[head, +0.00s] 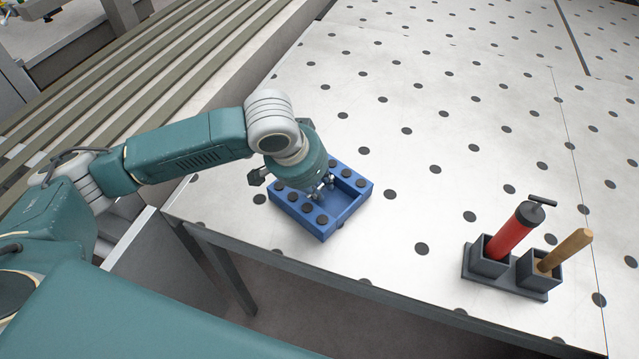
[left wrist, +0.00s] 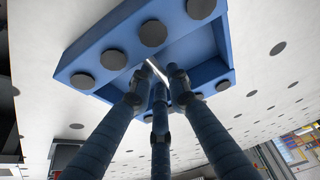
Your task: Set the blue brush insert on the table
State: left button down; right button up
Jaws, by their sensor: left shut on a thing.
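The blue brush insert (head: 346,219) is a blue rectangular block with dark round pads along its edges and a recessed middle. In the head view it is at the near left corner of the perforated table (head: 430,170); whether it touches the top is hard to tell. My left gripper (head: 325,189) points down into its recess and is shut on it. In the left wrist view three fingers (left wrist: 160,82) meet at the inner part of the insert (left wrist: 207,73). The exact grip contact is partly hidden. My right gripper is not in view.
A grey holder (head: 511,284) with a red-handled tool (head: 510,233) and a wooden-handled tool (head: 566,250) stands at the right near the table's front edge. Slatted rails (head: 100,70) run along the left. The table's middle is clear.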

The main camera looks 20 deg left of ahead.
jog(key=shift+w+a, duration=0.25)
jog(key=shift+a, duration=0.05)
pick_arm(q)
jog(key=c, duration=1.7)
grip_release()
jog(key=shift+o, duration=0.2)
jog(key=v, duration=1.2)
jog(key=shift+b, duration=0.45)
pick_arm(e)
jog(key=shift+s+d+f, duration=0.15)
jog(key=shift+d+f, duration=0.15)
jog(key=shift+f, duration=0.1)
pick_arm(q)
jog(key=shift+s, duration=0.1)
